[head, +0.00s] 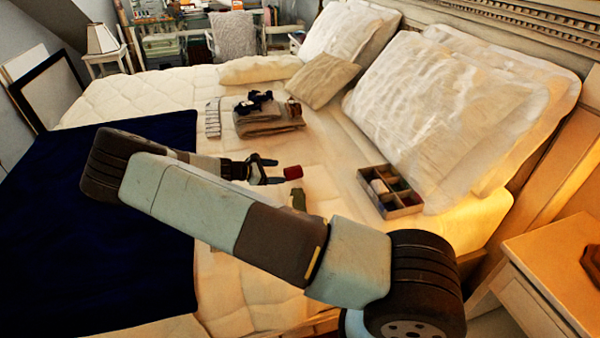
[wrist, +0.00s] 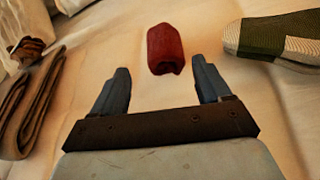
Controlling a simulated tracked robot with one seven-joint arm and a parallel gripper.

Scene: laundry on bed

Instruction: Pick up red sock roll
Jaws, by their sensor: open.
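The red sock roll (head: 293,172) lies on the cream bed cover in the head view, just right of the fingertips of my gripper (head: 277,172). In the wrist view the red sock roll (wrist: 165,49) lies ahead of my gripper (wrist: 163,78), roughly centred between the two fingers and a little beyond their tips. The fingers are apart with nothing between them. I cannot tell the exact height of the fingers above the cover.
A divided box (head: 390,190) with rolled items stands at the right by the pillows. Folded clothes (head: 265,122) lie behind my gripper. A green and striped item (wrist: 277,38) lies right of the roll. A dark blue blanket (head: 90,230) covers the left.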

